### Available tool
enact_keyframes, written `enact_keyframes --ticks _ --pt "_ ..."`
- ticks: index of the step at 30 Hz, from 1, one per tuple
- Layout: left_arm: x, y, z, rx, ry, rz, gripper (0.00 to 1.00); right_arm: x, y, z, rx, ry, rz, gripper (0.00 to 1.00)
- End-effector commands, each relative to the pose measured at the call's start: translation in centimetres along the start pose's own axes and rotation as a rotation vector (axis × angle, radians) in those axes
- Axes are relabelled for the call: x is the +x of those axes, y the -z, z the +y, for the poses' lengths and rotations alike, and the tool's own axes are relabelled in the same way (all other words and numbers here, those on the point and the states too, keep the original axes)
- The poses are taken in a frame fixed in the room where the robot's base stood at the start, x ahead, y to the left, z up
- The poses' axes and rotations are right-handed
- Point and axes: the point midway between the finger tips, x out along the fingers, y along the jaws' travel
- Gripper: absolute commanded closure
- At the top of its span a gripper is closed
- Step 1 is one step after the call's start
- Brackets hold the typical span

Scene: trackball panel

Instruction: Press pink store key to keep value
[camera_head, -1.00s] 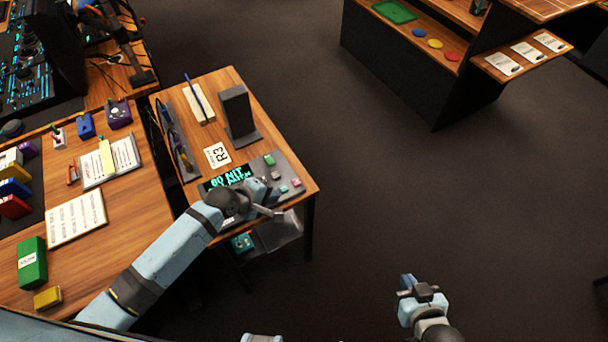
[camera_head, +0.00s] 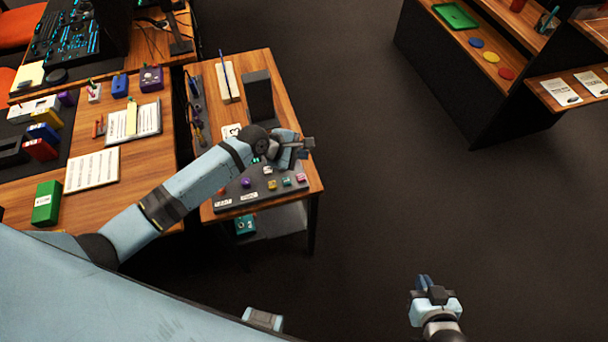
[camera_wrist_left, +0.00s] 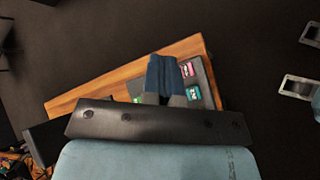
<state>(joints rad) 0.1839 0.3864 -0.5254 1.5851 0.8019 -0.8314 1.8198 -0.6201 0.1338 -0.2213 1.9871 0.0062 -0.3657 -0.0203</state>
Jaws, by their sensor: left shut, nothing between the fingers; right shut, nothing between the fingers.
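The pink key (camera_head: 302,177) is at the right end of a row of small keys on the dark grey panel (camera_head: 236,201). A teal key (camera_head: 287,181) and a yellow key (camera_head: 271,184) sit left of it, and a purple trackball (camera_head: 246,183) further left. My left gripper (camera_head: 309,147) is shut and empty, above the panel's far right side. The left wrist view shows its blue fingers (camera_wrist_left: 161,77) beside the pink key (camera_wrist_left: 187,69); contact cannot be told. My right gripper (camera_head: 423,283) is shut and empty, over bare floor.
A dark upright stand (camera_head: 258,96) and a pale block with a blue pen (camera_head: 227,86) stand at the table's back. The left table holds a green box (camera_head: 47,203) and papers (camera_head: 92,170). A shelf (camera_head: 470,85) stands far right. Open floor lies between.

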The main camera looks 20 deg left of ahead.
Motion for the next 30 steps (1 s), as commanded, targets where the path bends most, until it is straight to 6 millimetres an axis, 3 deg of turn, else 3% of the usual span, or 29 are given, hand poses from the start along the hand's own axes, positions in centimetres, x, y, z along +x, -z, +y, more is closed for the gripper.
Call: enact_keyframes --ticks 14,30 --pt "0.5 0.4 -0.4 0.002 -0.001 0.000 1.00 0.5 -0.7 -0.1 0.002 0.002 0.000 1.00" --pt "4.4 3.3 -3.2 0.003 -0.001 0.001 1.00 4.6 -6.5 -0.8 0.002 0.022 -0.001 1.00"
